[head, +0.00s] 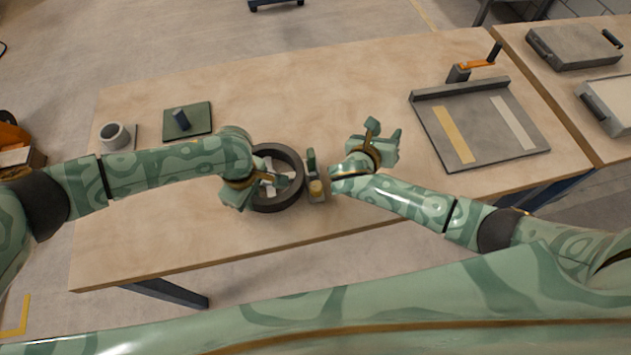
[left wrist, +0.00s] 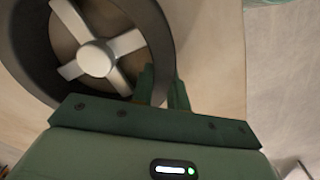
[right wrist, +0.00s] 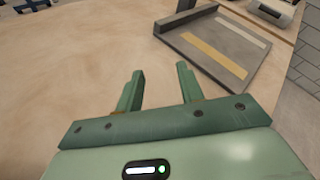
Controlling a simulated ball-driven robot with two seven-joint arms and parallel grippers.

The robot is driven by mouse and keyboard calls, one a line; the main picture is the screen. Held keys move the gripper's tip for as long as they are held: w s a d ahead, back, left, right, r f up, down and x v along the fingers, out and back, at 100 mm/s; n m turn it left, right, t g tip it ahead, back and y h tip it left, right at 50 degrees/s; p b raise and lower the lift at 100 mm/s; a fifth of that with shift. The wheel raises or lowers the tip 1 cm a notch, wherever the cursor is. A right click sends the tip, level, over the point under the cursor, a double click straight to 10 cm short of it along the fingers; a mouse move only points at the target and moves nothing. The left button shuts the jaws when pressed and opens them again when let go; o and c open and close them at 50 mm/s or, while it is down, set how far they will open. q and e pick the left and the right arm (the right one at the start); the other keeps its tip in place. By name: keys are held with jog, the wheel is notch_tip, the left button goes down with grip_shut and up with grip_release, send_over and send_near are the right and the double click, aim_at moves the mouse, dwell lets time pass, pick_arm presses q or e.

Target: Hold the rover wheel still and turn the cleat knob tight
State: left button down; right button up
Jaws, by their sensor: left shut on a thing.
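The rover wheel (head: 291,153), a dark ring with pale spokes, lies on the wooden table in the head view. It also shows in the left wrist view (left wrist: 25,55), with a pale hub and spokes inside the rim. My left gripper (head: 272,180) is shut on the wheel's rim at its near side; its fingers (left wrist: 163,88) stand against the rim. A small yellow knob (head: 316,187), which looks like the cleat knob, sits on a grey block just right of the wheel. My right gripper (head: 384,132) is open and empty, above the table to the right of the knob.
The table's back middle is clear.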

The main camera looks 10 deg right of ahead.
jog(key=w+a+r+g+y, duration=0.1)
jog(key=w+a+r+y, duration=0.2)
jog(key=a, duration=0.4)
notch_tip(320, 180, up, 5)
jog(key=n+g+y, duration=0.5)
jog(key=g+y, duration=0.2)
jog(key=g, duration=0.2)
send_over(315, 186)
notch_tip(315, 186, down, 11)
jog(key=shift+f, duration=0.1)
jog(key=c, duration=0.7)
